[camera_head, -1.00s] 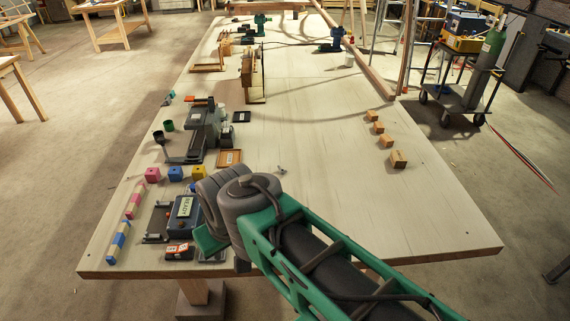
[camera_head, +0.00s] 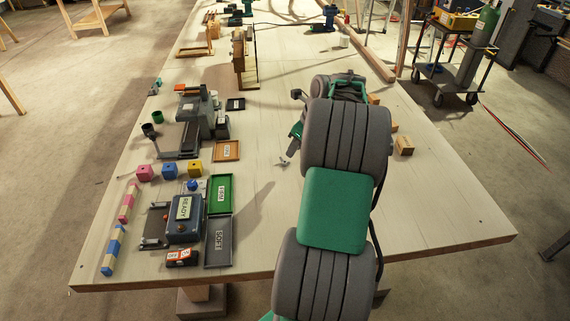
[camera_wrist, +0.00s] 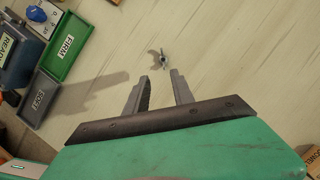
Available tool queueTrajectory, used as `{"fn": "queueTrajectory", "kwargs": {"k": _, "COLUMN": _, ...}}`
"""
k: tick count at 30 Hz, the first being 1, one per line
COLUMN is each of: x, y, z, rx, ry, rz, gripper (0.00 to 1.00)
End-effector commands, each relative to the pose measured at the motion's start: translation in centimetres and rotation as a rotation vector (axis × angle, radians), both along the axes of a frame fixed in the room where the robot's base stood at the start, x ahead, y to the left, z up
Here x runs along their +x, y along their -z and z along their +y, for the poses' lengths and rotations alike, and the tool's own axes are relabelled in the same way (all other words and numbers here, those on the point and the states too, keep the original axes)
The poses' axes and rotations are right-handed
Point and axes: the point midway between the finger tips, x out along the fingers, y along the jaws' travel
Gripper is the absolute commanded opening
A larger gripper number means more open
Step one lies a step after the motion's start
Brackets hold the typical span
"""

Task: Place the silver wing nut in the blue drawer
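The silver wing nut (camera_head: 283,162) lies on the pale tabletop near the middle, left of my arm. In the wrist view the wing nut (camera_wrist: 158,58) is just beyond my fingertips, about in line with the gap between them. My gripper (camera_wrist: 159,79) is open, with nothing between its two fingers. In the head view my arm links hide much of the gripper. I cannot make out a blue drawer. A blue box marked READY (camera_head: 184,217) stands at the front left of the table.
A green tray marked FIRM (camera_head: 220,188), a grey tray marked SOFT (camera_head: 219,241) and a brown tray (camera_head: 226,151) lie left of the nut. Pink, blue and yellow cubes (camera_head: 195,169) stand farther left. Wooden blocks (camera_head: 404,146) are on the right. The table around the nut is clear.

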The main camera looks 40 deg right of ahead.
Motion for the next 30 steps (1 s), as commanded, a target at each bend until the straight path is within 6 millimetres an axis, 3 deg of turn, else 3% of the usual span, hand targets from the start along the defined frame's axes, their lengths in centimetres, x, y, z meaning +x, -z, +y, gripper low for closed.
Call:
{"fn": "queueTrajectory", "kwargs": {"k": 3, "x": 0.1, "y": 1.1, "z": -0.8, "rx": 0.028, "ry": 0.062, "rz": 0.001, "gripper": 0.29}}
{"fn": "queueTrajectory", "kwargs": {"k": 17, "x": 2.8, "y": 7.1, "z": -0.4, "rx": 0.025, "ry": 0.059, "rz": 0.001, "gripper": 0.29}}
{"fn": "queueTrajectory", "kwargs": {"k": 23, "x": 2.8, "y": 7.4, "z": -0.4, "rx": 0.023, "ry": 0.06, "rz": -0.001, "gripper": 0.29}}
{"fn": "queueTrajectory", "kwargs": {"k": 30, "x": 2.8, "y": 7.4, "z": -0.4, "rx": 0.023, "ry": 0.06, "rz": -0.001, "gripper": 0.11}}
